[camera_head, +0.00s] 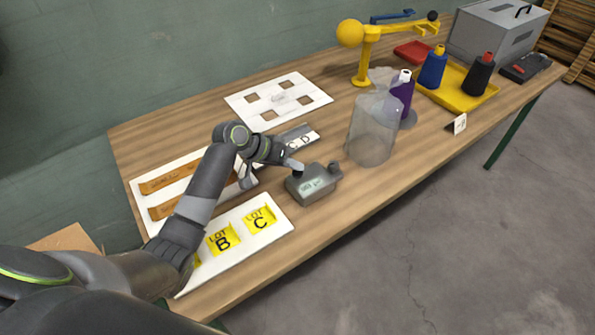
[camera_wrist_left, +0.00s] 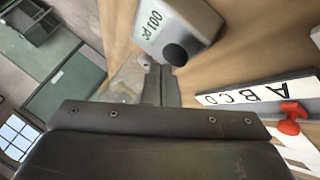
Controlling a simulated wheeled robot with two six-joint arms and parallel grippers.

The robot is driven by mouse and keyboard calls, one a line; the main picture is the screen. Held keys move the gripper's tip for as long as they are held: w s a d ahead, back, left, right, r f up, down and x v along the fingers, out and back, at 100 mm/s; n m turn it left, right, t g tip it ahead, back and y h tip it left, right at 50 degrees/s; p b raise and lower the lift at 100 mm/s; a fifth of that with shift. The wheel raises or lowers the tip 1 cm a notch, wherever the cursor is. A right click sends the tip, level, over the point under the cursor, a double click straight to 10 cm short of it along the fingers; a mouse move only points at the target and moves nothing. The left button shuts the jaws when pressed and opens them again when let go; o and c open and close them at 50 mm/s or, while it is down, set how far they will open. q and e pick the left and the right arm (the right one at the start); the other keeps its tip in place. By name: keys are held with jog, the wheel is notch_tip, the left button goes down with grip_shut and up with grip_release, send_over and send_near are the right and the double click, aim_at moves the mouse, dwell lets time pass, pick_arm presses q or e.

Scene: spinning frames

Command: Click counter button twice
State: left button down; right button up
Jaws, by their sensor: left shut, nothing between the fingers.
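The counter (camera_head: 313,184) is a small grey box with a pale display, on the table right of the lot cards. In the left wrist view the counter (camera_wrist_left: 188,22) is at the top; its display (camera_wrist_left: 160,25) appears upside down and seems to read "001 pc". A dark round button (camera_wrist_left: 175,54) shows on it. My left gripper (camera_head: 297,168) is shut and empty, close to the counter's left top edge. In the wrist view its fingertips (camera_wrist_left: 160,72) appear just beside the button; I cannot tell whether they touch. My right gripper is not in view.
A transparent container (camera_head: 371,132) and a purple spool (camera_head: 402,92) stand right of the counter. A white board with lot cards (camera_head: 250,240) lies in front, left. A white board with square holes (camera_head: 279,99), a yellow stand (camera_head: 364,65) and a yellow tray (camera_head: 465,95) are farther back.

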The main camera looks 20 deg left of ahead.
aim_at(293, 173)
pick_arm(q)
jog(key=shift+f, duration=0.75)
dwell(0.8)
jog(key=shift+r, duration=0.1)
jog(key=shift+r+p, duration=0.9)
jog(key=shift+r, duration=0.1)
notch_tip(293, 173, up, 5)
jog(key=p, duration=0.5)
dwell(0.7)
